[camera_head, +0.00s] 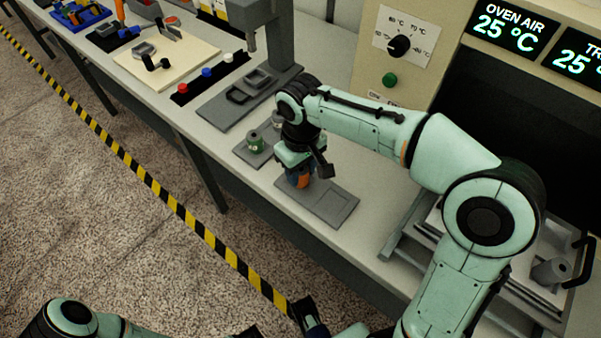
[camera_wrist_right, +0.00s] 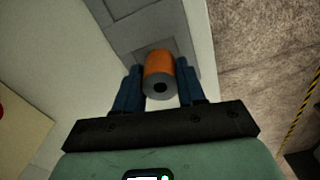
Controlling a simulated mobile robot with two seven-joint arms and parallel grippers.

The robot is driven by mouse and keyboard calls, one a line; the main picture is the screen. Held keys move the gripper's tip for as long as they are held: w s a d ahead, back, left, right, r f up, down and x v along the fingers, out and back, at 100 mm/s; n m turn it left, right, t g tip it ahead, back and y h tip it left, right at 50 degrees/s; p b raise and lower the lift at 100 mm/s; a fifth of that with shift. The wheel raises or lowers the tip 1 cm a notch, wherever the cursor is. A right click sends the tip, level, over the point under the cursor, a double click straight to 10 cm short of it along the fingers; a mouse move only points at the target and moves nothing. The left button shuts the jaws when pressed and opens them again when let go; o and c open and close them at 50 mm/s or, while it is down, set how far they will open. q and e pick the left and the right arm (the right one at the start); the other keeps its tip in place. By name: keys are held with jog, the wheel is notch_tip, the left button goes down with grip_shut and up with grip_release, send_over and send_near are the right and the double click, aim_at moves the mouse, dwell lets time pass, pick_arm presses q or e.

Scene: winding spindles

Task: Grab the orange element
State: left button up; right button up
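The orange element (camera_wrist_right: 157,64) is a short cylinder with a grey end face and a dark centre hole. In the right wrist view it sits between the two blue fingers of my right gripper (camera_wrist_right: 160,86), which are close against its sides with no clear gap. In the head view my right gripper (camera_head: 300,170) points down over a grey plate, with part of the orange element (camera_head: 301,181) showing between its fingers. I cannot tell whether the element touches the plate. My left gripper (camera_head: 310,314) shows only partly at the bottom of the head view, away from the table.
The grey plate (camera_head: 337,205) lies below my right gripper. A green spool (camera_head: 254,142) stands on another plate just left of it. A grey press stand (camera_head: 283,40) is behind, and the oven panel (camera_head: 400,60) is at the back right. The table's front edge is close by.

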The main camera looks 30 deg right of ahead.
jog(key=shift+c, duration=0.8)
